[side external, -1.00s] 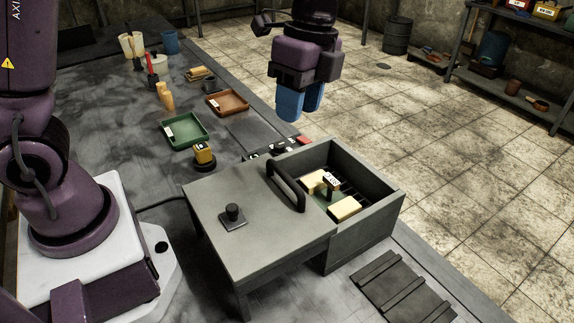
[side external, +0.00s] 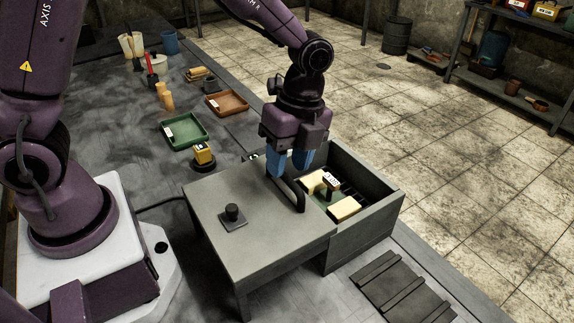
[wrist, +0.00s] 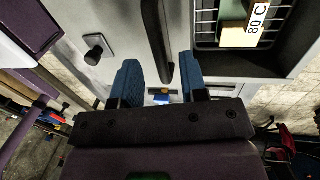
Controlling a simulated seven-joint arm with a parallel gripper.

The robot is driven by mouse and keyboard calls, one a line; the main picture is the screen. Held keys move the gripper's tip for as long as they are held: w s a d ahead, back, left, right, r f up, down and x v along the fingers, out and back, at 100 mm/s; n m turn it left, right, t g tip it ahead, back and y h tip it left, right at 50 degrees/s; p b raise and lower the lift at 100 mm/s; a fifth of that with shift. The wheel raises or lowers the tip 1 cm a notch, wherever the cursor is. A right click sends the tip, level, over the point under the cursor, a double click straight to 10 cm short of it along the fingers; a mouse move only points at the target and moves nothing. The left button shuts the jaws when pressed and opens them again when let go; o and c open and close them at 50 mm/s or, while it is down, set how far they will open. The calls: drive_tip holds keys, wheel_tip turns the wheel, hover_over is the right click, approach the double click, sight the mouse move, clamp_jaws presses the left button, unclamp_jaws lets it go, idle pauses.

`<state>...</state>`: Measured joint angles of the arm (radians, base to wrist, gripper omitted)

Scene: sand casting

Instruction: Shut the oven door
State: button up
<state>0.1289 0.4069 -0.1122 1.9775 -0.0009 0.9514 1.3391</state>
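The grey oven (side external: 330,245) stands on the bench with its top partly open. Its flat sliding door (side external: 250,245) lies to the left of the opening and carries a black knob (side external: 232,212) and a black bar handle (side external: 290,195). My gripper (side external: 287,168) points down at the far end of the handle, its blue fingers apart. In the wrist view the handle (wrist: 157,40) runs between the fingers of my gripper (wrist: 161,80), with a gap on each side. I cannot tell how low the fingertips reach beside it.
Inside the oven, pale blocks (side external: 344,208) and a labelled block (side external: 330,183) sit on a rack. A green tray (side external: 184,131), a brown tray (side external: 228,103) and a yellow-topped item (side external: 203,153) stand farther back. A ridged dark plate (side external: 402,290) lies at the front right.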

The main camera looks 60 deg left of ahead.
drive_tip(key=shift+s+f, duration=0.15)
drive_tip(key=shift+f, duration=0.7)
clamp_jaws()
drive_tip(key=w, duration=1.7)
drive_tip(key=shift+w+r, duration=0.1)
unclamp_jaws()
